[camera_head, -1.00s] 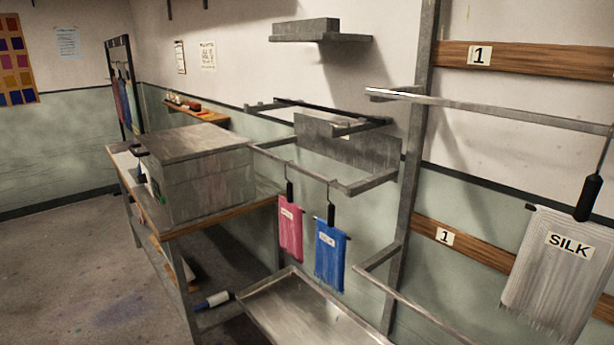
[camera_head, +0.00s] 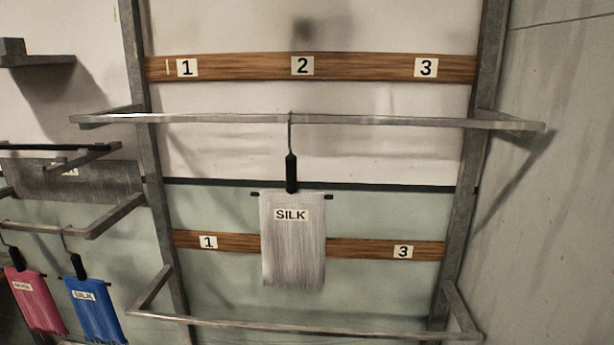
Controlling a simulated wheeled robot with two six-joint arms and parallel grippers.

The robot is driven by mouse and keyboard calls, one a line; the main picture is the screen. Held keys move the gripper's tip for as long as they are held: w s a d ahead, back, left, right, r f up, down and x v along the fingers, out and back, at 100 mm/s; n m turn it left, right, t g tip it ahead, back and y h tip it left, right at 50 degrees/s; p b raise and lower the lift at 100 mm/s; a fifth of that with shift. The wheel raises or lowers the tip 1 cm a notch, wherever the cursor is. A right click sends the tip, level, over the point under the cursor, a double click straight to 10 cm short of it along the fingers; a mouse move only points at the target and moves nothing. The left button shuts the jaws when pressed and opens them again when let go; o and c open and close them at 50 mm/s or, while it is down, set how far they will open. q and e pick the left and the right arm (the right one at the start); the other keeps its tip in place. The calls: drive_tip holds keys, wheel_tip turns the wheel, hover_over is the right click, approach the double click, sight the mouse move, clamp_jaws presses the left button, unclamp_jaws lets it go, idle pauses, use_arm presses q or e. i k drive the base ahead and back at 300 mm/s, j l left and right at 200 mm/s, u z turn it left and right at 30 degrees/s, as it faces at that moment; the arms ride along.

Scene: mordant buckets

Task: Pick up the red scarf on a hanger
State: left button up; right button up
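A pinkish-red scarf (camera_head: 36,302) hangs from a black-gripped hanger at the lower left. It is the only reddish scarf in view, and its small label is too small to read. Its hanger hooks on a grey metal rail (camera_head: 40,229). A blue scarf (camera_head: 97,310) labelled SILK hangs beside it on the right, on the same rail. A grey-white scarf (camera_head: 293,245) labelled SILK hangs from the upper rail of the rack in the middle. Neither of my grippers is in view.
The rack has an upper rail (camera_head: 390,121) and a lower rail (camera_head: 330,329) between two metal posts. A wooden board (camera_head: 240,68) shows plates 1, 2 and 3; a lower board (camera_head: 360,249) shows 1 and 3. A shelf (camera_head: 36,60) juts out at upper left.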

sight(29, 289)
drive_tip(key=u, duration=1.55)
